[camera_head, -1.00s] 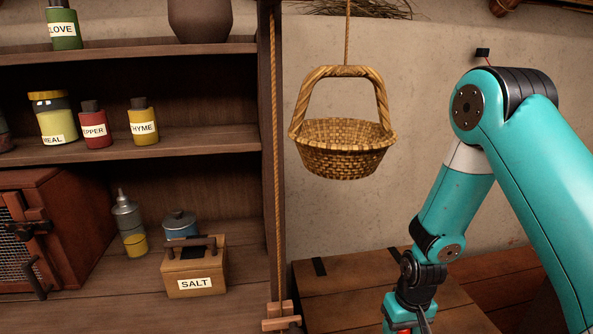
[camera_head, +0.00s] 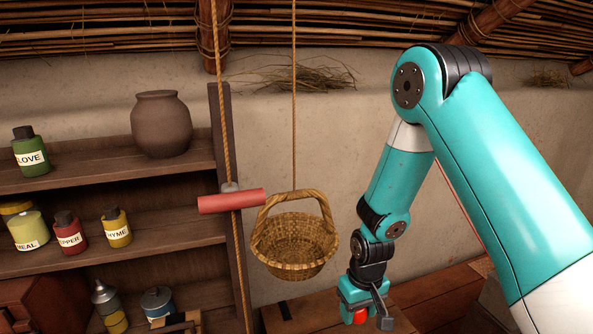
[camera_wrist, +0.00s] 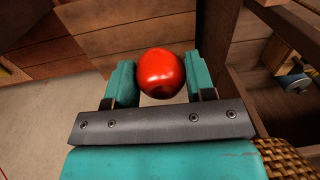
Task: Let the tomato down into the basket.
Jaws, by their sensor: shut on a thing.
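The red tomato (camera_wrist: 161,73) is held between the two teal fingers of my gripper (camera_wrist: 158,80) in the wrist view. In the head view the tomato (camera_head: 360,316) shows as a small red patch at my gripper (camera_head: 358,308), partly hidden by the fingers. The woven basket (camera_head: 290,268) hangs on a rope, upright, with an arched handle. My gripper is to the right of the basket and lower than its rim in the head view, apart from it. A piece of basket weave (camera_wrist: 288,158) shows at the wrist view's lower right corner.
A shelf unit (camera_head: 110,186) with labelled jars and a clay pot (camera_head: 161,124) stands to the left. A red cylinder (camera_head: 231,200) is on a second rope (camera_head: 221,130) just left of the basket handle. A wooden surface (camera_head: 310,312) lies below the basket.

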